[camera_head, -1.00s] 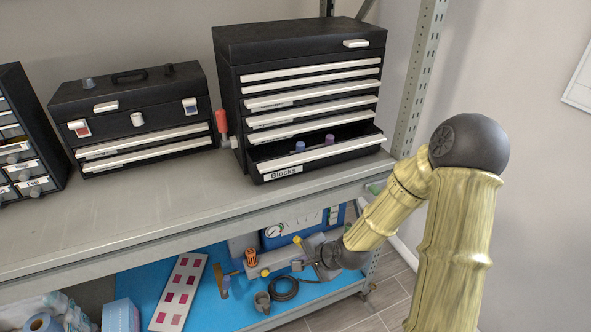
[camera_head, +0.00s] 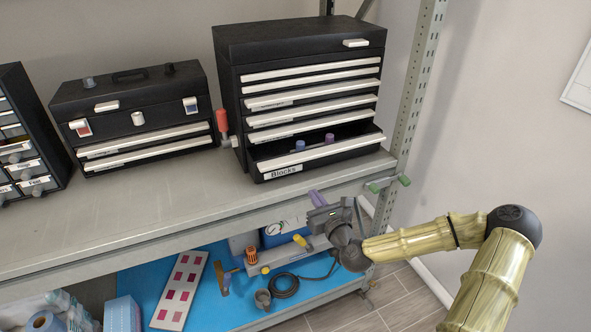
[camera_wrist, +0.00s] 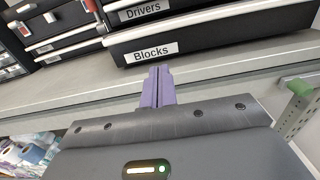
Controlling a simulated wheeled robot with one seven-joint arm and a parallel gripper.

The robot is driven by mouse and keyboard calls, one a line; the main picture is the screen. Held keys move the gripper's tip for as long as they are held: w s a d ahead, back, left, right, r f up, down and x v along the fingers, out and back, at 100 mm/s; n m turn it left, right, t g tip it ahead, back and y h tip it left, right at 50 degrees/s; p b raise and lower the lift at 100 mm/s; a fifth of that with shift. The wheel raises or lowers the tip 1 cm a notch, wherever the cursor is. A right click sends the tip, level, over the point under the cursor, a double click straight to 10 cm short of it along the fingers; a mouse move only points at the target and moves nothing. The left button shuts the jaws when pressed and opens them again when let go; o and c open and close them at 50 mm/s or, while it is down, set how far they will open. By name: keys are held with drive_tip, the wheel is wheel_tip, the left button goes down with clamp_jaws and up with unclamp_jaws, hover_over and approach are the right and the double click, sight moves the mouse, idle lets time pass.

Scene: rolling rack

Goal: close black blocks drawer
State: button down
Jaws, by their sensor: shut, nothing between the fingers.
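The Blocks drawer (camera_head: 320,157) is the bottom drawer of the tall black chest (camera_head: 228,110) on the shelf.
The shelf's metal front edge (camera_head: 185,231) lies close to my gripper. A rack post (camera_head: 413,85) and a green clamp-like piece (camera_head: 388,184) stand at the right. A smaller black toolbox (camera_head: 140,120) is to the left.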

drive_tip(key=p+x, duration=0.4)
drive_tip(key=x, duration=0.9)
drive_tip(key=shift+w+a+f+p, duration=0.1)
drive_tip(key=shift+w+a+p, duration=0.15)
drive_tip(key=shift+w, duration=0.2)
drive_tip(key=shift+d, duration=0.1)
